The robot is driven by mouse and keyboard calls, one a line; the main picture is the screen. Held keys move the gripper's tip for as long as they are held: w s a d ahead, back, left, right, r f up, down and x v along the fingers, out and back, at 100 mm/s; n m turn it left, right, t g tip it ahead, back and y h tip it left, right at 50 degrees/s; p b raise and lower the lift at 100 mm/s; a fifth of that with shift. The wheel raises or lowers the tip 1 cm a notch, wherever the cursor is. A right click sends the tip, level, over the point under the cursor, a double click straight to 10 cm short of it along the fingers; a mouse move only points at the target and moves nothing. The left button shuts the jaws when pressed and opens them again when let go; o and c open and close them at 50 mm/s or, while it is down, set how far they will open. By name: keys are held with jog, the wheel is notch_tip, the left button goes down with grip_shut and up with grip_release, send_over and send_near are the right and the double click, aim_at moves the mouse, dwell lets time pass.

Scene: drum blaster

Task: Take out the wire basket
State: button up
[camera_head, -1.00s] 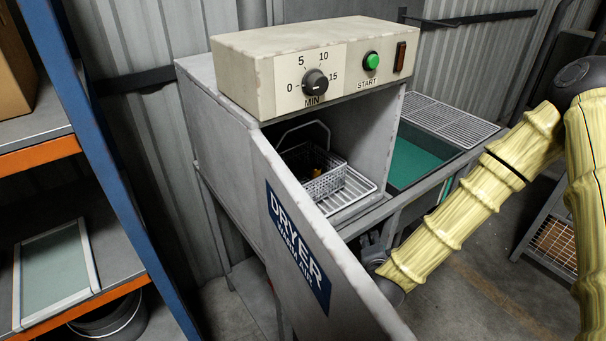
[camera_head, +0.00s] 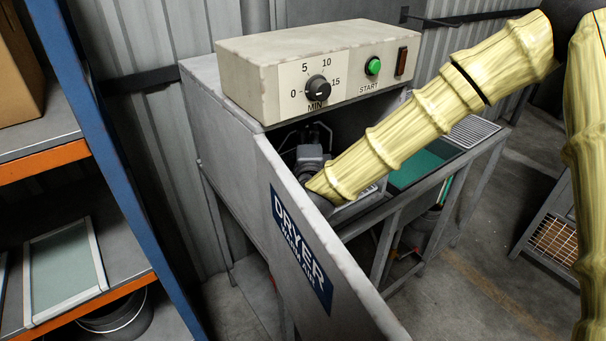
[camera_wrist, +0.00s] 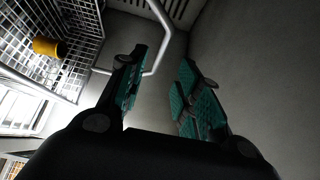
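The wire basket (camera_wrist: 70,45) is inside the dryer (camera_head: 285,240), with a yellow piece (camera_wrist: 48,48) in it. In the head view my arm and gripper (camera_head: 310,155) hide most of the basket; part of its raised handle (camera_head: 322,128) shows behind the gripper. In the wrist view the basket is at upper left, and its bent handle (camera_wrist: 160,45) reaches across toward the space between the fingers. My gripper (camera_wrist: 163,60) is open, with teal pads apart. I cannot tell whether the handle lies between the pads or just beyond them.
The control box (camera_head: 310,75) sits above the opening. A blue and orange shelf (camera_head: 110,170) stands at left.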

jog(key=w+p, duration=0.1)
jog(key=w, duration=0.1)
jog(key=w+p, duration=0.1)
jog(key=w, duration=0.1)
jog(key=w+p, duration=0.1)
jog(key=w, duration=0.1)
jog(key=shift+w+a+f, duration=0.1)
jog(key=shift+w+a, duration=0.2)
jog(key=shift+a, duration=0.1)
grip_shut()
